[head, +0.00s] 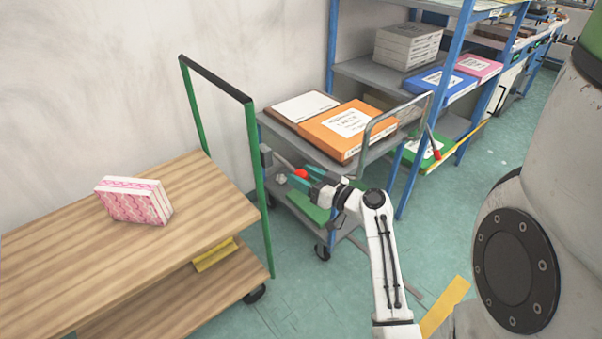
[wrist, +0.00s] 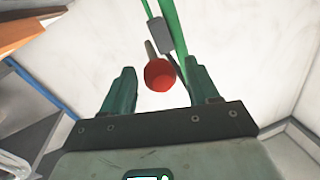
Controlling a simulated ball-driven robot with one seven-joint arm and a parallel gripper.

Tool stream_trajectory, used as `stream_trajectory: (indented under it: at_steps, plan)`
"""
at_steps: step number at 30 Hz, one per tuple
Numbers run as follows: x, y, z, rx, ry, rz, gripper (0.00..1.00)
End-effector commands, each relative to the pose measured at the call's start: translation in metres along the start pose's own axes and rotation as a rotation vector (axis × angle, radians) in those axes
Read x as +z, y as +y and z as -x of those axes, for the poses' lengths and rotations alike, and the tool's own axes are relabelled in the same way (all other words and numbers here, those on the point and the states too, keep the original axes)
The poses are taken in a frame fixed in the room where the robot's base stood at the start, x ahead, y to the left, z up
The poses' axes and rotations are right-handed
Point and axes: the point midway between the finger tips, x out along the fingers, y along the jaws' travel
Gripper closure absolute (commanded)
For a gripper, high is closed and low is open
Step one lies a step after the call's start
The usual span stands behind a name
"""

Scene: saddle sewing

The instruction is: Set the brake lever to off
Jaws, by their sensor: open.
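The brake lever ends in a round red knob (head: 300,173) beside the green-framed wooden cart in the head view. In the wrist view the red knob (wrist: 160,74) is large and near the middle, and its pale shaft (wrist: 152,48) runs up beside a grey box (wrist: 160,34). My gripper (head: 305,179) is open at the knob, with green fingers. In the wrist view the knob shows in the gap between my gripper's fingertips (wrist: 161,80), with space on both sides. I cannot tell how deep it sits between them. No on or off marking is readable.
The wooden cart (head: 60,225) carries a pink-patterned block (head: 135,200); its green upright post (head: 252,150) stands near my gripper. A grey cart (head: 310,145) with an orange box (head: 346,130) stands behind. Another red handle (head: 436,151) shows at its right. Blue shelving (head: 420,150) stands beyond.

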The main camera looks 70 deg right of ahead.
Motion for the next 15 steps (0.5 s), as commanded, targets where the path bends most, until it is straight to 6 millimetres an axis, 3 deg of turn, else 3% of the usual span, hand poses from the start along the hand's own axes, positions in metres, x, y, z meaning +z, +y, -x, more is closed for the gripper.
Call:
stream_trajectory:
  at_steps: [5, 13, 15]
  plan:
    - [-0.0001, 0.0, -0.0114, 0.0, 0.0, -0.001, 0.4]
    - [0.0003, 0.0001, -0.0127, 0.001, 0.0, 0.0, 0.4]
    - [0.0003, 0.0, -0.0126, 0.001, -0.001, 0.0, 0.45]
